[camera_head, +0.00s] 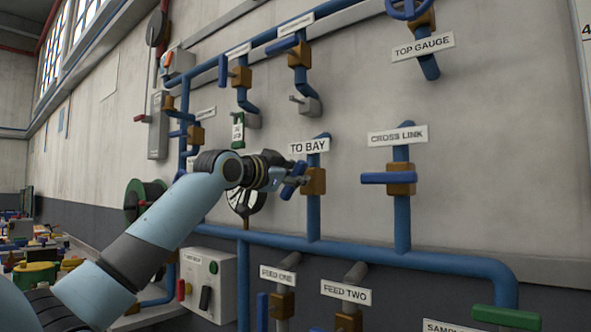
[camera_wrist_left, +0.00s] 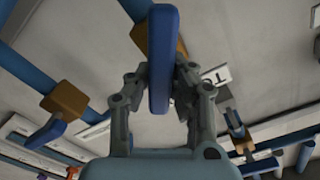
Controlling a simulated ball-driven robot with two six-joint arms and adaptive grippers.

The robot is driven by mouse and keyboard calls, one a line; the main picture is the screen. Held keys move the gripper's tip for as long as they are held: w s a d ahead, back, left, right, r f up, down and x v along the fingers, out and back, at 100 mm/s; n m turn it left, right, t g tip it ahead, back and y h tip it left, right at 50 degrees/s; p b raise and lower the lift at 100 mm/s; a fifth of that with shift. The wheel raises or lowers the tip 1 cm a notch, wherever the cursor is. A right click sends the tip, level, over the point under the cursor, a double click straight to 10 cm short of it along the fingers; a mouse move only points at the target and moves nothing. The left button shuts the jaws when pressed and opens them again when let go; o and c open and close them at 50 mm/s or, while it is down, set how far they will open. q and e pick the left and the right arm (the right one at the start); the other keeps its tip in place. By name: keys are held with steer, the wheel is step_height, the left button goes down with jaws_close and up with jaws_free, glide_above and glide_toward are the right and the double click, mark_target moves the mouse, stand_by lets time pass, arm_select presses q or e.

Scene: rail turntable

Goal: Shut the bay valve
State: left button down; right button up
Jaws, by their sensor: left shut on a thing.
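The TO BAY valve has a brass-brown body (camera_head: 315,181) on a vertical blue pipe, below a white "TO BAY" label (camera_head: 309,146). Its blue lever handle (camera_head: 291,188) looks slanted to the pipe in the head view, partly hidden by my gripper. My left gripper (camera_head: 286,176) reaches it from the left and is shut on this handle. In the left wrist view the handle (camera_wrist_left: 163,40) stands between the two fingers of my left gripper (camera_wrist_left: 162,80), with the brown body behind it. My right gripper is not in view.
The CROSS LINK valve (camera_head: 401,179) to the right has its blue handle across the pipe. A long blue pipe (camera_head: 370,253) runs below, over the FEED ONE and FEED TWO valves. A grey control box (camera_head: 208,280) is under my arm. Several valves sit above.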

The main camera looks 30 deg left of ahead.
arm_select(q)
steer(key=m, duration=0.2)
steer(key=shift+d+f+m+p, duration=0.1)
steer(key=shift+d+m+p, duration=0.05)
steer(key=shift+m+p, duration=0.25)
steer(key=m, duration=0.2)
steer(key=shift+d+f+m, duration=0.1)
steer(key=shift+f+m, duration=0.1)
steer(key=shift+m, duration=0.2)
steer(key=m, duration=0.5)
steer(key=shift+f, duration=0.4)
steer(key=c, duration=1.2)
jaws_free()
steer(key=shift+d, duration=0.1)
steer(key=shift+o, duration=0.2)
